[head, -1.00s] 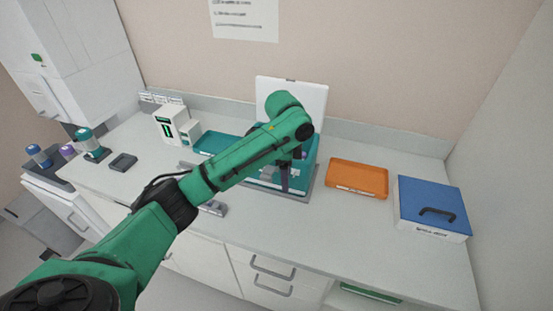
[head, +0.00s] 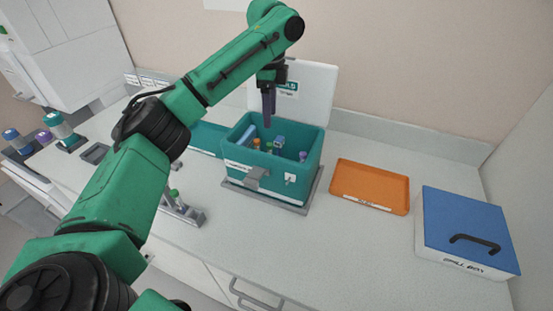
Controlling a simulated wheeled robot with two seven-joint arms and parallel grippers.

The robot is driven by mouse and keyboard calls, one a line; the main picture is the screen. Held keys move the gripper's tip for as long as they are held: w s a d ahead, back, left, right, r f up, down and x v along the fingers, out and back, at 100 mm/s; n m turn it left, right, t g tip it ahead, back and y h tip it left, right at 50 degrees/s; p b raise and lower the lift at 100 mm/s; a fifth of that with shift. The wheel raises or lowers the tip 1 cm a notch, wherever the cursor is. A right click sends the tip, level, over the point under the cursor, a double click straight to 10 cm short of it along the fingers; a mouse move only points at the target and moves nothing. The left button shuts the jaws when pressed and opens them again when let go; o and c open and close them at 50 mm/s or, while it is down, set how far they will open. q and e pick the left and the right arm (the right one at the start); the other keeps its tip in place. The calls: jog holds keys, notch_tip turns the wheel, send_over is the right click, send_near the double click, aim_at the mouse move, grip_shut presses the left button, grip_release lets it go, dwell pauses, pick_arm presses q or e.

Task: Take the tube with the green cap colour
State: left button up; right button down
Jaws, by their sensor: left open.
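The open teal box (head: 240,179) stands in the middle of the counter, its white lid (head: 318,95) raised behind it. Several tubes stand inside, with blue, orange and purple showing. A small green-topped tube (head: 269,147) appears among them, partly hidden by the front wall. Another green-topped piece (head: 175,194) sits at a grey rack (head: 183,213) left of the box, partly behind my arm. My left gripper (head: 268,122) points down above the box, open and apart from the tubes, with nothing seen in it. My right gripper is not in view.
An orange tray (head: 370,186) lies right of the box, and a blue-lidded box (head: 466,232) with a black handle stands further right. A teal tray (head: 207,136) is left of the box. The counter in front of the orange tray is clear.

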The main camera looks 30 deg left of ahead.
aim_at(269, 148)
pick_arm(q)
jog(key=shift+s+f, duration=0.1)
jog(key=shift+f, duration=0.6)
notch_tip(269, 148, down, 2)
jog(key=shift+f+p, duration=0.1)
jog(key=shift+p, duration=0.45)
notch_tip(269, 148, down, 11)
jog(key=p, duration=0.4)
jog(key=shift+a, duration=0.15)
jog(key=shift+f, duration=0.25)
grip_shut()
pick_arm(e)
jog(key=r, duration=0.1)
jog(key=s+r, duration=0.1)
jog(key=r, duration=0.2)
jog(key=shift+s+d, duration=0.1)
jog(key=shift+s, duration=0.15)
